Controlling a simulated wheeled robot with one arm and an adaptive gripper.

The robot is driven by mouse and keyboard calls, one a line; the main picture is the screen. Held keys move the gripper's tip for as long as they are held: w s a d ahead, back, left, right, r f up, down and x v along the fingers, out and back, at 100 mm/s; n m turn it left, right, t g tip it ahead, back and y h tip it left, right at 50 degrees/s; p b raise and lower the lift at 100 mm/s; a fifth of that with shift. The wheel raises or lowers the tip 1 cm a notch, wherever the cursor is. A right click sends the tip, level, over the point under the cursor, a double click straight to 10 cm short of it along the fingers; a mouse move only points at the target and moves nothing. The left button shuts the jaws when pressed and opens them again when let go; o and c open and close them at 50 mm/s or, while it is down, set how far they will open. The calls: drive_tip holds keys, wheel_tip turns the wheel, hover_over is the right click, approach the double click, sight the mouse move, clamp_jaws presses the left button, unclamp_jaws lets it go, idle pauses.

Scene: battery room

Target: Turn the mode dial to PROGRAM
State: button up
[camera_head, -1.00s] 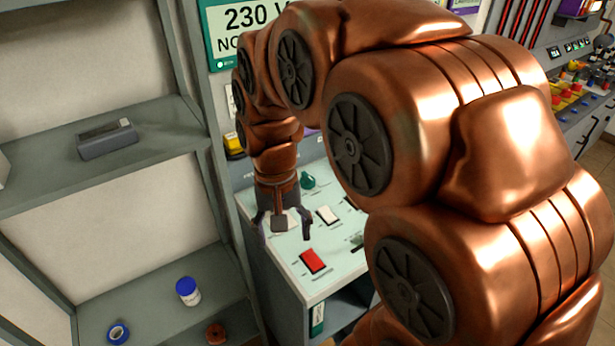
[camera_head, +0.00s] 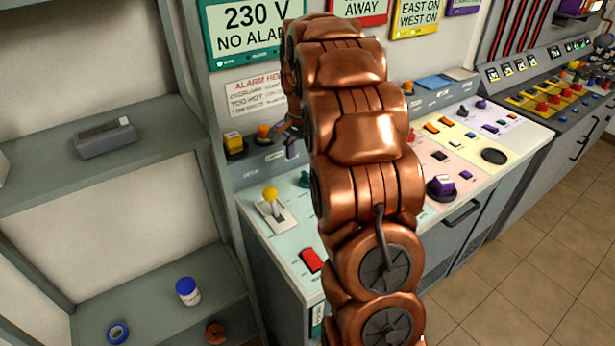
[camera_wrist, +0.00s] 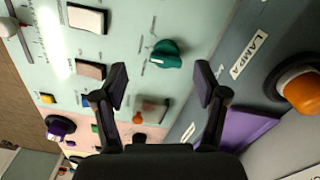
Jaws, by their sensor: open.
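A teal knob (camera_head: 305,179) stands on the pale green desk section, partly hidden behind my arm in the head view. In the wrist view the teal knob (camera_wrist: 168,54) lies just beyond and between my open fingertips, apart from them. A purple knob on a dark round base (camera_head: 440,187) stands on the pink section; it also shows in the wrist view (camera_wrist: 60,127). I cannot read which knob is the mode dial or where it points.
A yellow-tipped lever (camera_head: 270,195) and a red rocker (camera_head: 311,260) are on the green section. A yellow button (camera_head: 233,143) and an orange lamp (camera_head: 263,132) stand at the back. A grey shelf (camera_head: 130,150) is at left. Open tiled floor (camera_head: 530,260) is at right.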

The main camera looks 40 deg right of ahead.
sight(307, 175)
drive_tip(key=d, duration=0.1)
drive_tip(key=w+d+f+m, duration=0.1)
drive_tip(key=shift+w+d, duration=0.2)
drive_tip(key=shift+d, duration=0.15)
drive_tip(key=shift+f, duration=0.2)
drive_tip(key=shift+f+p, duration=1.2)
drive_tip(key=shift+f, duration=2.55)
drive_tip(key=shift+c, duration=0.3)
drive_tip(key=c, duration=0.9)
drive_tip(key=shift+c, duration=0.2)
